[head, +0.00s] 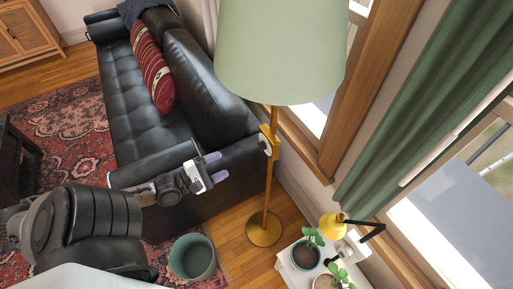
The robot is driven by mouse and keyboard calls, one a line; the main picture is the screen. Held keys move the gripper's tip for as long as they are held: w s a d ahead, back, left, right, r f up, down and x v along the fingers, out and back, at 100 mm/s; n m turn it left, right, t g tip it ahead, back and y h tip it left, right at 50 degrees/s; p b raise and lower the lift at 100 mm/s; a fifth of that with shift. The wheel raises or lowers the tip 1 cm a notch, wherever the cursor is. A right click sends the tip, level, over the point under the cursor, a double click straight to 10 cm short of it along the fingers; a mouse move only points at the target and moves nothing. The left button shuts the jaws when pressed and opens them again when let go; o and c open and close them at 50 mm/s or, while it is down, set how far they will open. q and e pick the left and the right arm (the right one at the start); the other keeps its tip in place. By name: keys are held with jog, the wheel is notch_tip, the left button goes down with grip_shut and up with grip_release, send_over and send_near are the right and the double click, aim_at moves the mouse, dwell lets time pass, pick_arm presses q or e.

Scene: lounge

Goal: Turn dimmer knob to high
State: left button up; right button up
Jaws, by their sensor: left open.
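A floor lamp with a pale green shade (280,50) and a thin brass pole stands in the middle of the head view. A yellow dimmer box (271,137) is fixed on the pole below the shade. A small grey-white knob (264,142) sits on its left side. I cannot read the knob's setting. My left gripper (216,167) is open and empty. Its two purple-grey fingertips point right, toward the knob, with a clear gap in the picture between them and it. My right gripper is not in view.
A black leather sofa (150,110) with a red patterned bolster lies behind my left arm. A green bin (192,257) stands on the floor. A white side table (287,273) holds potted plants, near a yellow lamp. Windows and a green curtain are at right.

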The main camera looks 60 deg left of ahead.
aim_at(259, 147)
pick_arm(q)
jog(key=w, duration=1.2)
jog(key=shift+a, duration=0.25)
jog(key=shift+w, duration=0.85)
jog(key=shift+c, duration=0.2)
